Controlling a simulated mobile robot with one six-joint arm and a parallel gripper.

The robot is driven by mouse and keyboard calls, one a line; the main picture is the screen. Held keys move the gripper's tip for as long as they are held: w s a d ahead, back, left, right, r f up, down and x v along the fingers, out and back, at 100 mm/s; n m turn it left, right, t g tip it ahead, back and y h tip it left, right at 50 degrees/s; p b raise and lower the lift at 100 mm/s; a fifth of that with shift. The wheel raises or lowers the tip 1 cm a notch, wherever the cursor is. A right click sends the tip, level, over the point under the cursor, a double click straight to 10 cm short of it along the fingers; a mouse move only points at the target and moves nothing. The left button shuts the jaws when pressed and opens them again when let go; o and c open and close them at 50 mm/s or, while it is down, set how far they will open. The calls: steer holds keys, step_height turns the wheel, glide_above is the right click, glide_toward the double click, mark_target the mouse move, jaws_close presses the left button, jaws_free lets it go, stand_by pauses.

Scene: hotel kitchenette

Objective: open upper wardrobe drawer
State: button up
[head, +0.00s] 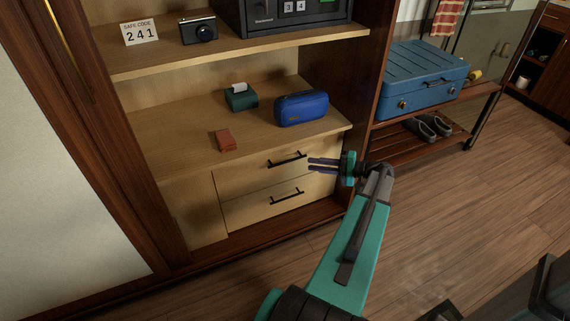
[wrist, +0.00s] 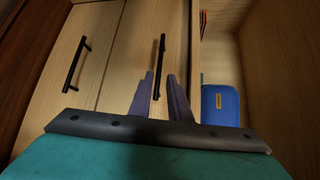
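The upper wardrobe drawer (head: 250,175) is a pale wood front with a black bar handle (head: 288,160). It looks closed, about flush with the lower drawer (head: 255,208). My gripper (head: 312,164) is at the right end of the upper handle in the head view, with its fingers pointing left toward it. In the wrist view, which is turned sideways, my gripper (wrist: 160,82) has two purple fingers standing apart. The upper handle (wrist: 160,55) shows between and beyond them. I cannot tell whether either finger touches it.
The lower handle (head: 287,197) is just below. A blue pouch (head: 302,108), a green box (head: 241,98) and a red-brown item (head: 226,140) lie on the shelf above the drawers. A rack with a blue suitcase (head: 420,78) stands right. The floor (head: 460,220) in front is clear.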

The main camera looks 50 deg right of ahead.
mark_target(287, 161)
steer(key=b+x, duration=0.2)
steer(key=x, duration=1)
jaws_close()
